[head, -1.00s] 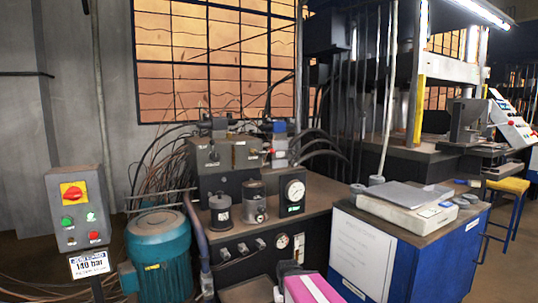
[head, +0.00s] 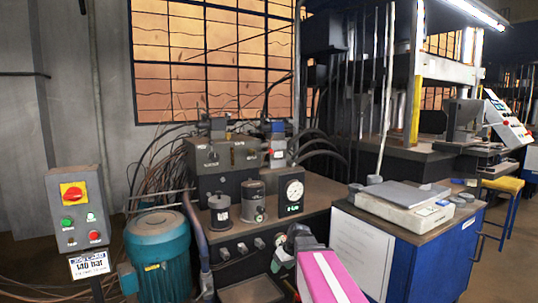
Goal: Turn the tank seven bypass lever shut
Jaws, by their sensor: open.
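The hydraulic power unit's dark tank (head: 330,194) stands in the middle of the head view, with a row of small fittings (head: 242,248) on its front face. I cannot tell which fitting is the bypass lever, and no tank number is readable.
A teal motor (head: 158,255) stands left of the tank, by a switch post (head: 80,210). A pressure gauge (head: 294,190) and cylinders sit on the tank top. A blue cabinet (head: 440,265) is close on the right of my arm, with a scale (head: 405,203) on top.

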